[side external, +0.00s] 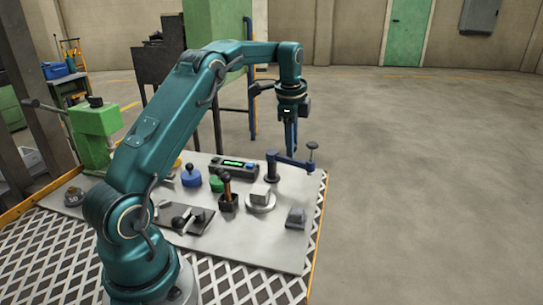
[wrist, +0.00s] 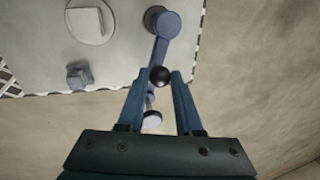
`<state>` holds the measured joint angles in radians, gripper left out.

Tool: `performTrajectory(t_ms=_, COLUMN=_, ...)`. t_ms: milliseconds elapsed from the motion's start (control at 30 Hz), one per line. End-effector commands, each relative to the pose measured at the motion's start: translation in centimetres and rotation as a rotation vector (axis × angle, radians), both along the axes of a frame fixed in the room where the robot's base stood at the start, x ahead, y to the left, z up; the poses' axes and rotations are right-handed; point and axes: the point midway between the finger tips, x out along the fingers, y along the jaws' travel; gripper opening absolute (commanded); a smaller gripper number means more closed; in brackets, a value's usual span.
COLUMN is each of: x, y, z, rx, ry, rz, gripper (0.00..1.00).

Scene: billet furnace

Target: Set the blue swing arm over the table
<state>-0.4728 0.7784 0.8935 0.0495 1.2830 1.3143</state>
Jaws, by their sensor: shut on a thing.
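The blue swing arm (side external: 290,160) stands at the far right corner of the table (side external: 262,240), on a dark round pivot (side external: 271,175). From there it reaches out past the table edge. Its outer end carries an upright screw with a round dark top (side external: 312,146). In the wrist view the blue bar (wrist: 158,50) runs from the pivot down between my fingers. My gripper (side external: 290,152) points straight down over the bar. In the wrist view my gripper (wrist: 159,76) is closed around a black ball knob (wrist: 159,77) on the bar. The bar's outer part is partly hidden by my fingers.
A round plate with a pale block (side external: 261,200) and a small grey block (side external: 296,218) stand near the swing arm. A black stand with an upright handle (side external: 228,200), a display box (side external: 234,168) and a blue knob (side external: 191,177) are farther left. Open floor (side external: 430,180) lies beyond the table.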

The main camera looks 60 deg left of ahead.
Motion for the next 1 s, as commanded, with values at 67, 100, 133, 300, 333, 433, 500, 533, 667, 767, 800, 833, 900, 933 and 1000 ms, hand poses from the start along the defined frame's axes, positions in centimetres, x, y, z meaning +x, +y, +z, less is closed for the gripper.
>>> performTrajectory(t_ms=67, x=0.0, y=-0.1, z=0.1, rx=-0.002, ry=-0.001, rz=0.001, gripper=0.00)
performTrajectory(t_ms=100, x=0.0, y=-0.1, z=0.1, rx=-0.002, ry=-0.001, rz=0.001, gripper=0.00)
performTrajectory(t_ms=133, x=0.0, y=-0.1, z=0.1, rx=-0.002, ry=-0.001, rz=0.001, gripper=0.00)
performTrajectory(t_ms=300, x=0.0, y=-0.1, z=0.1, rx=-0.002, ry=-0.001, rz=0.001, gripper=0.00)
performTrajectory(t_ms=333, x=0.0, y=-0.1, z=0.1, rx=-0.001, ry=-0.001, rz=0.000, gripper=0.00)
performTrajectory(t_ms=433, x=0.0, y=-0.1, z=0.1, rx=-0.002, ry=-0.002, rz=-0.007, gripper=0.00)
performTrajectory(t_ms=500, x=-0.1, y=-0.1, z=0.1, rx=-0.002, ry=-0.002, rz=-0.019, gripper=0.00)
performTrajectory(t_ms=533, x=-0.1, y=-0.1, z=0.2, rx=-0.002, ry=-0.001, rz=-0.025, gripper=0.00)
performTrajectory(t_ms=667, x=-0.4, y=-0.2, z=0.2, rx=-0.003, ry=-0.002, rz=-0.076, gripper=0.00)
performTrajectory(t_ms=767, x=-0.8, y=-0.3, z=0.2, rx=-0.001, ry=-0.003, rz=-0.137, gripper=0.00)
performTrajectory(t_ms=800, x=-0.9, y=-0.4, z=0.2, rx=-0.002, ry=-0.003, rz=-0.167, gripper=0.00)
performTrajectory(t_ms=833, x=-1.1, y=-0.4, z=0.2, rx=-0.002, ry=-0.003, rz=-0.190, gripper=0.00)
performTrajectory(t_ms=900, x=-1.4, y=-0.5, z=0.2, rx=-0.002, ry=-0.004, rz=-0.249, gripper=0.00)
performTrajectory(t_ms=933, x=-1.6, y=-0.5, z=0.2, rx=-0.001, ry=-0.003, rz=-0.277, gripper=0.00)
performTrajectory(t_ms=1000, x=-1.9, y=-0.6, z=0.2, rx=-0.002, ry=-0.005, rz=-0.342, gripper=0.00)
